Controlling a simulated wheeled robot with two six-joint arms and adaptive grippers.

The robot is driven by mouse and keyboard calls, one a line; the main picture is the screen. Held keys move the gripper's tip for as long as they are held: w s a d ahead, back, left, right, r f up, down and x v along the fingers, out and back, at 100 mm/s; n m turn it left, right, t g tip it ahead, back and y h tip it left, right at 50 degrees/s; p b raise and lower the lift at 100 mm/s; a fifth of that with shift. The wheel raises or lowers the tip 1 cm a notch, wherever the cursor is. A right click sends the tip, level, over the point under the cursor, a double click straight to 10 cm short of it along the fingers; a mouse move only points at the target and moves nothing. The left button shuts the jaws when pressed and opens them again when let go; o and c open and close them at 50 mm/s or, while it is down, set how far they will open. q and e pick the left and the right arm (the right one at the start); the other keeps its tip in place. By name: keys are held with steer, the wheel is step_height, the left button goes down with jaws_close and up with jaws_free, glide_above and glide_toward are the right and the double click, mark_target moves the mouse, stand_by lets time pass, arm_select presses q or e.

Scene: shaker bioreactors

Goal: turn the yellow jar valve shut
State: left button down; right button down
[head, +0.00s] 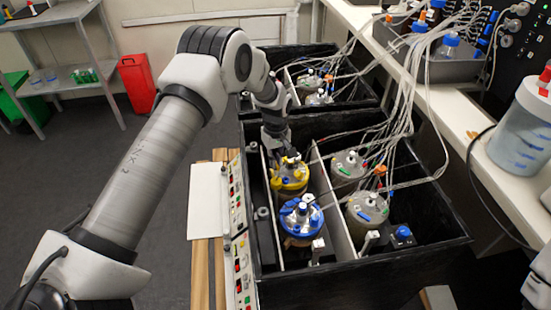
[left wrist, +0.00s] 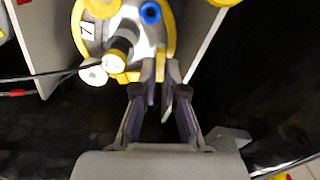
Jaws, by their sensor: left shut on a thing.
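The yellow jar (head: 289,178) stands in the left lane of the near black box, behind a blue-lidded jar (head: 301,216). In the left wrist view the yellow-rimmed lid (left wrist: 171,35) shows at the top, with a blue ring port (left wrist: 150,13) and a dark port with a yellow cap (left wrist: 115,63). My left gripper (head: 282,153) reaches down at the jar's far side. In the left wrist view its fingers (left wrist: 160,75) are close together at the lid's edge, shut on the valve, which they mostly hide. Its handle angle cannot be told. My right gripper is out of view.
Two grey-lidded jars (head: 366,207) stand in the right lane, beyond a thin divider (head: 333,205). White tubes (head: 404,100) run from the jars up to the bench at right. A second black box (head: 345,90) stands behind. Open floor lies at left.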

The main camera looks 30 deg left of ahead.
arm_select(q)
steer(key=shift+m, duration=1.4)
steer(key=c, duration=1.2)
jaws_free()
steer(key=shift+c, duration=0.2)
step_height(320, 180, up, 12)
steer(key=shift+f, duration=0.1)
